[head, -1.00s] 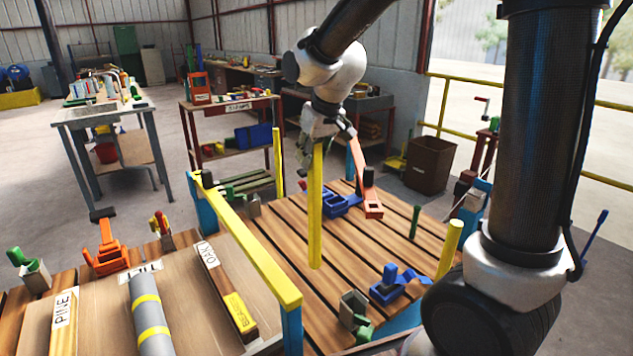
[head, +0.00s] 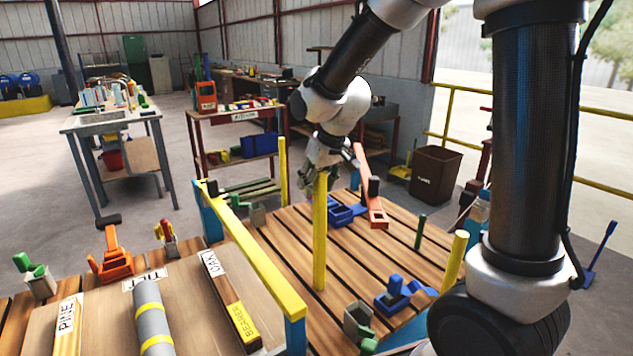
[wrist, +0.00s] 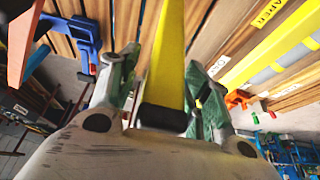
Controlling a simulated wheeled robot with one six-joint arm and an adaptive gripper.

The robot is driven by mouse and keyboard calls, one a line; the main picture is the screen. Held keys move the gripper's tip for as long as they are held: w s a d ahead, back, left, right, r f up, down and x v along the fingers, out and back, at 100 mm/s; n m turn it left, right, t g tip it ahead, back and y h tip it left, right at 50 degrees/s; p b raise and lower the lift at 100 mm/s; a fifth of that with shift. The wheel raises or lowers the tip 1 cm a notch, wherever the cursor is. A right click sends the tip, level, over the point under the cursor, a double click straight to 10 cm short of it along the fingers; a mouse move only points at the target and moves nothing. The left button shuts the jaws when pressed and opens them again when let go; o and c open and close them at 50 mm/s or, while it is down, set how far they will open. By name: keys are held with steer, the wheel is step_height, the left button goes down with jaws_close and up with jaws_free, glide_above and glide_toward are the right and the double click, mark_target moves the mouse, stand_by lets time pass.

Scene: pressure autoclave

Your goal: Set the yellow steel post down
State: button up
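The yellow steel post (head: 320,235) stands upright over the slatted wooden deck (head: 285,235). Its lower end is at or just above the slats; I cannot tell whether it touches. My gripper (head: 325,172) is at the post's top, pointing down, with its fingers shut on it. In the wrist view, the post (wrist: 168,60) runs away between the two green-padded fingers of my gripper (wrist: 163,95), its near end dark. The fingers hide part of its top.
A yellow rail (head: 255,255) runs along the deck's left side. An orange clamp (head: 370,190) and a blue clamp (head: 345,212) lie behind the post. Another blue clamp (head: 392,292), a grey-green clamp (head: 358,325) and a short yellow post (head: 453,258) stand front right. Bare slats surround the post.

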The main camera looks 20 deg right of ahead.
steer(key=v, duration=1.2)
steer(key=s+d+f+m, duration=0.1)
steer(key=s+d, duration=0.6)
steer(key=s, duration=0.4)
steer(key=s+d+f+m+h, duration=0.1)
steer(key=s+d+m, duration=0.1)
steer(key=s+d, duration=0.5)
steer(key=s, duration=0.4)
steer(key=shift+s+m, duration=0.3)
steer(key=shift+s, duration=0.05)
steer(key=shift+d, duration=0.15)
